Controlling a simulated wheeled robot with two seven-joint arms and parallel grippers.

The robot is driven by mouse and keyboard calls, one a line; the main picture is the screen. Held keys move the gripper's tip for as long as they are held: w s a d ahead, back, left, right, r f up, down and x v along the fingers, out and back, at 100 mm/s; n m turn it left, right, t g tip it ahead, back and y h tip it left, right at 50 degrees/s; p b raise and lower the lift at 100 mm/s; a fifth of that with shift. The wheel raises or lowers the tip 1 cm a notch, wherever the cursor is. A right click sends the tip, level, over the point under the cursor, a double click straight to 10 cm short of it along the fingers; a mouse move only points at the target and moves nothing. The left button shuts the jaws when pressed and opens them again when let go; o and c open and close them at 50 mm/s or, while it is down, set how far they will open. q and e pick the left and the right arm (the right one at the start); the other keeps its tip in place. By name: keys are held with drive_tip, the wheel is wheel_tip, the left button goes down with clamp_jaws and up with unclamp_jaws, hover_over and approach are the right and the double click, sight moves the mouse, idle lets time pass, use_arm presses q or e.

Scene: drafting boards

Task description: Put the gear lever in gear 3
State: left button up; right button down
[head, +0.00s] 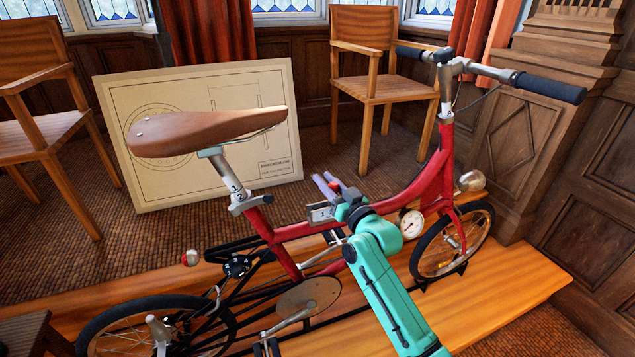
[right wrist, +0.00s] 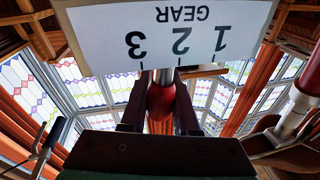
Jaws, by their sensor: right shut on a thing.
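The gear lever shows in the right wrist view as a red knob (right wrist: 161,100) on a short pale stem. The white gear plate (right wrist: 100,35) there reads GEAR and 1, 2, 3 upside down, and the stem appears between the marks 2 and 3. My right gripper (right wrist: 160,118) is shut on the knob, with a dark finger on each side. In the head view my right gripper (head: 327,186) is at the red bicycle's (head: 268,228) frame, beside the small gear plate (head: 321,214). My left gripper is not in view.
The bicycle stands on a wooden platform (head: 520,284). Its brown saddle (head: 205,133) is left of my gripper and its handlebar (head: 500,74) is to the right. A round gauge (head: 411,224) is close to my right arm. A drawing board (head: 245,80) and chairs stand behind.

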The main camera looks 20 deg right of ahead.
drive_tip(key=shift+w+d+f+m+t+h, duration=0.1)
drive_tip(key=shift+d+f+m+t+h, duration=0.15)
drive_tip(key=shift+d+m, duration=0.75)
drive_tip(key=shift+d+f+m+t+h, duration=0.2)
drive_tip(key=shift+d+m, duration=0.4)
drive_tip(key=shift+m, duration=0.8)
drive_tip(key=c, duration=0.7)
unclamp_jaws()
drive_tip(key=shift+o, duration=0.2)
drive_tip(key=v, duration=1.4)
drive_tip(key=shift+s+b, duration=0.3)
drive_tip(key=shift+b, duration=0.15)
drive_tip(key=shift+d+f, duration=0.1)
drive_tip(key=shift+d, duration=0.05)
